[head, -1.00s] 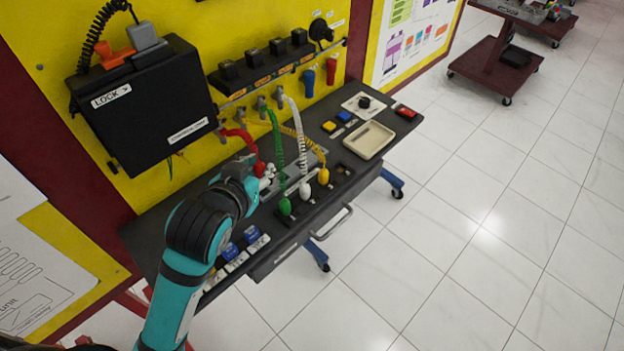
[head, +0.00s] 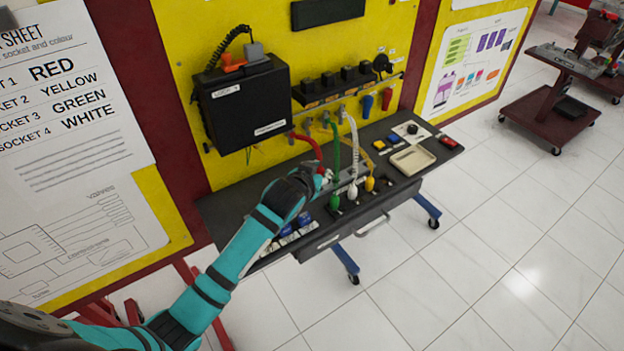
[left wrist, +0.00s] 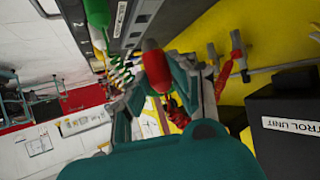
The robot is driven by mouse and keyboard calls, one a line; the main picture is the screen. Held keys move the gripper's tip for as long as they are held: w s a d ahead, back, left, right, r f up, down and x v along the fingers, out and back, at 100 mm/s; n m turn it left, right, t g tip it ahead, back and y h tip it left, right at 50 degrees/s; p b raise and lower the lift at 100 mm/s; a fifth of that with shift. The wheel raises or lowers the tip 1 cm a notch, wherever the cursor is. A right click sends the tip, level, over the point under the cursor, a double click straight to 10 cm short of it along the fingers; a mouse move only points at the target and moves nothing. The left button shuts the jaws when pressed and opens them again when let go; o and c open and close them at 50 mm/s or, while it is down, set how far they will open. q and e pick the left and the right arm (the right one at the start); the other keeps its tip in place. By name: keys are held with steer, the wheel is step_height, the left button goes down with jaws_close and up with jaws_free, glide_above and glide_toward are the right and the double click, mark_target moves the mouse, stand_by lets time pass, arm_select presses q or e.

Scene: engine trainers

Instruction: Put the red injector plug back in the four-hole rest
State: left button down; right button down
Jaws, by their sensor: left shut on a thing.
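My left gripper (head: 325,178) is over the bench, left of the green plug. In the left wrist view, its fingers (left wrist: 158,80) are shut on the red injector plug (left wrist: 155,66). The plug's red cord (head: 310,145) runs up to the wall panel in the head view. The dark four-hole rest (head: 385,181) carries a green plug (head: 335,202), a white plug (head: 352,191) and a yellow plug (head: 370,184). The gripper hides part of the bench and most of the red plug in the head view. My right gripper is not in view.
Coiled cords hang close beside the gripper. A black control unit (head: 243,105) juts from the yellow panel behind. A beige tray (head: 413,159) and buttons are on the bench's right. Blue-and-white blocks (head: 290,232) sit at the front left. The floor in front is open.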

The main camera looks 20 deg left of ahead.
arm_select(q)
steer(key=w+f+b, duration=0.1)
steer(key=f, duration=0.1)
steer(key=w+a+f+b, duration=0.1)
steer(key=f, duration=0.1)
steer(key=w+a+f+b, duration=0.1)
steer(key=w+f+b, duration=0.1)
steer(key=shift+w, duration=0.1)
steer(key=shift+f, duration=0.3)
stand_by(0.3)
steer(key=shift+p, duration=0.35)
steer(key=shift+f+b, duration=0.55)
steer(key=shift+f, duration=0.3)
stand_by(0.9)
steer(key=c, duration=1.4)
jaws_free()
